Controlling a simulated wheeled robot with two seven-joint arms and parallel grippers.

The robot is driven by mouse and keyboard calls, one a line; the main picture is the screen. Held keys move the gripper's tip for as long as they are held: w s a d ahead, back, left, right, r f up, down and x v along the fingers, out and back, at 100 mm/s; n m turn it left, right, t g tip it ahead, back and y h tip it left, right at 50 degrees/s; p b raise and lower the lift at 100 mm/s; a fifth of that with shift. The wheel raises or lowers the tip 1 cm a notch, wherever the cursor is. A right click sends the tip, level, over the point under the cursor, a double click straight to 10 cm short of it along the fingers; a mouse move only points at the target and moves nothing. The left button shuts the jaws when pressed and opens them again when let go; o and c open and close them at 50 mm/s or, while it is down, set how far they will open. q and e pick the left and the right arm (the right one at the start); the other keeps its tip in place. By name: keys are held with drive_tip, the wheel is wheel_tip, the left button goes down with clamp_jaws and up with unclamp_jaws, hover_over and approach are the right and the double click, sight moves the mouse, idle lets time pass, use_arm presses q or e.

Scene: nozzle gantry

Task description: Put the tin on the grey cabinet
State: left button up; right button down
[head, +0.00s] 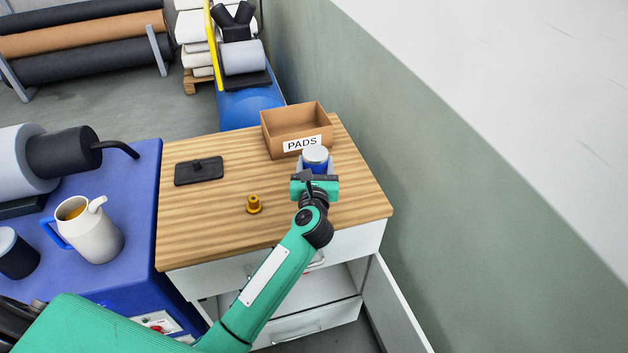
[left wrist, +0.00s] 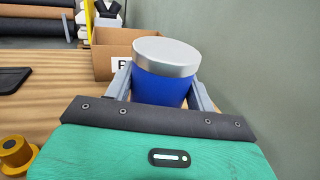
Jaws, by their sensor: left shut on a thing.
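The tin (head: 315,154) is blue with a silver lid and stands upright between the fingers of my left gripper (head: 317,166), over the far right part of the cabinet's wooden top. In the left wrist view, the tin (left wrist: 165,57) sits between the two grey fingers of the gripper (left wrist: 162,88), which is shut on its sides. The tin's base is hidden behind the gripper, so I cannot tell if it touches the top. The cabinet (head: 352,243) has a light grey body with drawers under a wooden top. My right gripper is out of view.
A cardboard box (head: 297,127) labelled PADS stands just behind the tin. A yellow knob-like piece (head: 254,205) and a black flat device (head: 199,171) lie on the wooden top. A blue table (head: 125,178) with a white jug (head: 94,236) adjoins at left. A wall rises at right.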

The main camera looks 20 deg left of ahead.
use_arm(q)
wheel_tip(320, 180, down, 6)
drive_tip(key=shift+r, duration=0.1)
drive_tip(key=shift+b, duration=0.35)
drive_tip(key=o, duration=0.8)
drive_tip(key=shift+f, duration=0.2)
drive_tip(key=shift+c, duration=0.2)
drive_tip(key=o, duration=0.4)
drive_tip(key=shift+o, duration=0.2)
drive_tip(key=shift+r, duration=0.15)
